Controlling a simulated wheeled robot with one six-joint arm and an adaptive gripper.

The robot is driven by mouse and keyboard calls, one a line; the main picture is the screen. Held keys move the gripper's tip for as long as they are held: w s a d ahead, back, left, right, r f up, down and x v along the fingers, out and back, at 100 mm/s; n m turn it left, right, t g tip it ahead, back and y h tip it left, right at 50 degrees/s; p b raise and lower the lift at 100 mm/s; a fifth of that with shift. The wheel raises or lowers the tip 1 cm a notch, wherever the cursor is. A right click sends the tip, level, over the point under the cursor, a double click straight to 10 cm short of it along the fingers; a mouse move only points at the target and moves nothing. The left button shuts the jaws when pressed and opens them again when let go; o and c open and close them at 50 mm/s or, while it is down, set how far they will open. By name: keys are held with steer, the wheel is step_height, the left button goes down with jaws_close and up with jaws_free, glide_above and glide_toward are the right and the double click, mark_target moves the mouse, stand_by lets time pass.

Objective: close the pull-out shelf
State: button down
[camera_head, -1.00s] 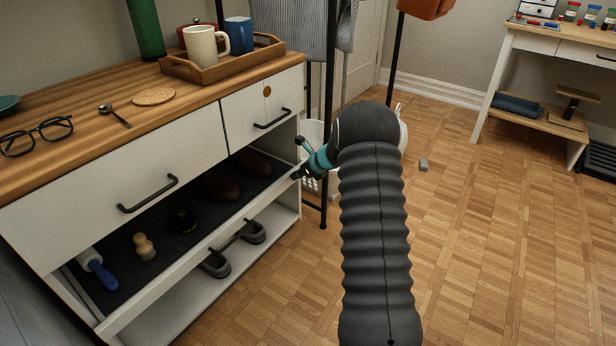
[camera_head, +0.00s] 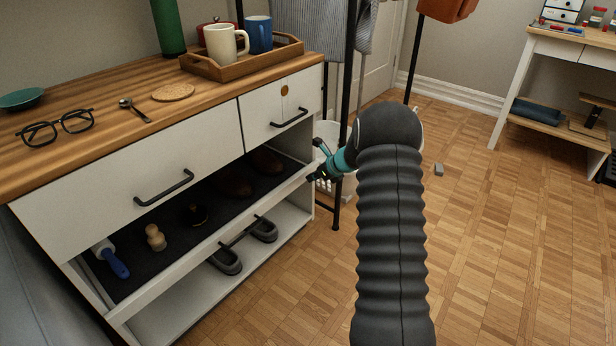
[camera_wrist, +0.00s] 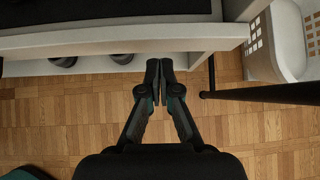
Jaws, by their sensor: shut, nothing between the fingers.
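The pull-out shelf (camera_head: 168,262) is a dark-lined tray with a white front edge, below the drawers of the white cabinet. It stands partly out, with shoes, a wooden figure and a blue-handled roller on it. In the wrist view its white front edge (camera_wrist: 120,38) runs across the top. My gripper (camera_head: 314,177) is at the right end of that edge, in front of it. In the wrist view my gripper (camera_wrist: 159,64) is shut and empty, its fingertips close to the edge. I cannot tell whether they touch it.
A dark upright pole (camera_head: 343,110) of a rack and a white basket (camera_wrist: 282,40) stand just right of the cabinet. Dark shoe-like items (camera_head: 226,260) sit on the lower board.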

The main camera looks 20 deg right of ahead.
steer(key=p+v, duration=0.1)
steer(key=v, duration=1)
steer(key=shift+s+d+f, duration=0.3)
steer(key=shift+d, duration=0.1)
